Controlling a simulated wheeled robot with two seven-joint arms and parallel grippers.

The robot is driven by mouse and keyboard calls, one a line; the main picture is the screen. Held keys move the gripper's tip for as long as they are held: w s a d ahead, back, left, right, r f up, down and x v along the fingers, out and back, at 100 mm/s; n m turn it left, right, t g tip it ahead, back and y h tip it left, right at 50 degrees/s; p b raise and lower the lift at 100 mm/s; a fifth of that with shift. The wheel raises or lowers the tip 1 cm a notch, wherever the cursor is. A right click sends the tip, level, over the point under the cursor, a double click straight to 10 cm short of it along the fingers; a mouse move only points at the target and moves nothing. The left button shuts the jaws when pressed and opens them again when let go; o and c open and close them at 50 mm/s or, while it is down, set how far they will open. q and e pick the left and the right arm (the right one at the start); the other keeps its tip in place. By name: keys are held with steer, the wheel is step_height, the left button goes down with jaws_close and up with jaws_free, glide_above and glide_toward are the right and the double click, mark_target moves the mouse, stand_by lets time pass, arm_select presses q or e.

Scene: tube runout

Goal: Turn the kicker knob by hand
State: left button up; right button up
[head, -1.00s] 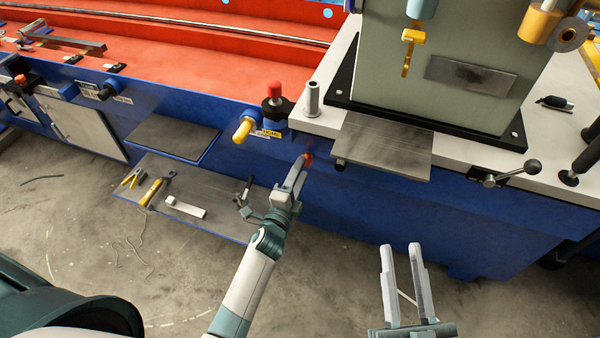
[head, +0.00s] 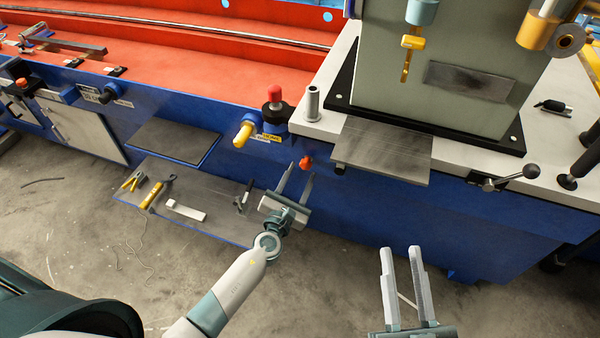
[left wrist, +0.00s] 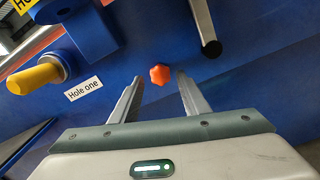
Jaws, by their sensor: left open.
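A small orange-red lobed knob (head: 306,162) sits on the blue front face of the machine, below the white table's left corner. It also shows in the left wrist view (left wrist: 160,75), just beyond and between the fingertips. My left gripper (head: 300,171) is open and empty, with its fingers pointing at the knob from a short distance away. The fingers lie on both sides of the knob in the left wrist view and do not appear to touch it. No label on this knob is legible. My right gripper (head: 400,249) is open and empty at the lower right.
A yellow handle (head: 243,134) juts out left of the knob, near a "Hole one" label (left wrist: 83,89). A red-topped knob (head: 275,96) stands above. A grey plate (head: 384,152) overhangs to the right. A lower shelf (head: 215,212) holds tools.

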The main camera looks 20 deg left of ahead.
arm_select(q)
steer(key=shift+w, duration=0.1)
stand_by(0.3)
steer(key=shift+w, duration=0.9)
steer(key=shift+c, duration=0.7)
steer(key=c, duration=0.7)
steer(key=shift+f, duration=0.1)
